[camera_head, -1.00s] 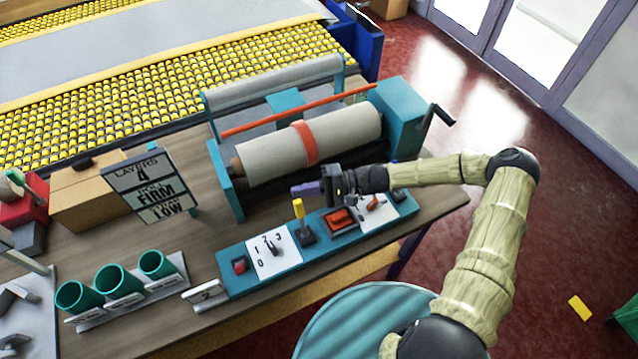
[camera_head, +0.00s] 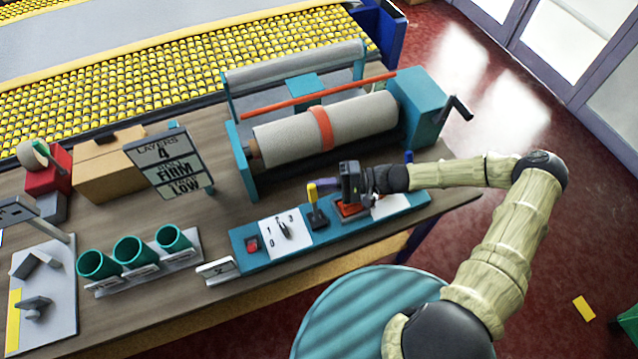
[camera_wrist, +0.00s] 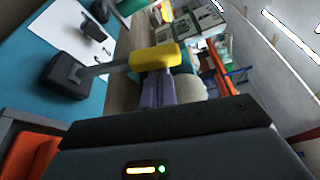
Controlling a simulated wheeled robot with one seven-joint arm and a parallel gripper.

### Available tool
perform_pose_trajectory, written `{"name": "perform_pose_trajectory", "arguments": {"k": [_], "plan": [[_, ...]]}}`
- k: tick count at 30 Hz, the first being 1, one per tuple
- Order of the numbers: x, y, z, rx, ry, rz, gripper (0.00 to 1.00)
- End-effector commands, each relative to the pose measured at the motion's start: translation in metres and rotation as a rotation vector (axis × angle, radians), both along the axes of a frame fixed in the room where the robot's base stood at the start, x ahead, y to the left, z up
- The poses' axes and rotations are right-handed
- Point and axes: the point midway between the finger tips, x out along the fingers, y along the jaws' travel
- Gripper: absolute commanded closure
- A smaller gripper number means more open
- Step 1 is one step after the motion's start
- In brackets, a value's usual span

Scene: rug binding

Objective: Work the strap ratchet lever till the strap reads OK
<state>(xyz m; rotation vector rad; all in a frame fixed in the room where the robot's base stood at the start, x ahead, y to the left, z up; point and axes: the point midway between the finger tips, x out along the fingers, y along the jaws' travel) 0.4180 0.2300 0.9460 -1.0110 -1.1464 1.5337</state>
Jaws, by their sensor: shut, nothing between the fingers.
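The lever with a yellow handle (camera_head: 312,191) stands about upright on a black base on the teal control panel (camera_head: 240,262). My gripper (camera_head: 326,185) is shut and empty, with purple fingers pointing left just beside the handle. In the wrist view the yellow handle (camera_wrist: 156,56) lies across, close to the fingertips (camera_wrist: 158,88); I cannot tell whether they touch. The sign (camera_head: 165,165) reads LAYERS 4, FIRM and, on its bottom line, LOW. The orange strap (camera_head: 321,128) runs around the grey roll (camera_head: 280,140).
A red button (camera_head: 252,244) and a numbered dial (camera_head: 284,230) sit left of the lever. The winding frame (camera_head: 240,165) stands behind. Green cups (camera_head: 130,251) stand at the left.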

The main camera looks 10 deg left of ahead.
Motion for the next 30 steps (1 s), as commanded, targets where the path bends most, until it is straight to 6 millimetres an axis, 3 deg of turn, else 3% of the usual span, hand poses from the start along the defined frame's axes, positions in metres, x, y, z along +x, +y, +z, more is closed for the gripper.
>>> {"name": "perform_pose_trajectory", "arguments": {"k": [11,30], "plan": [[-0.016,-0.011,0.003,0.102,-0.155,-0.003,1.00],[-0.066,-0.039,-0.003,0.390,-0.626,0.001,1.00]]}}
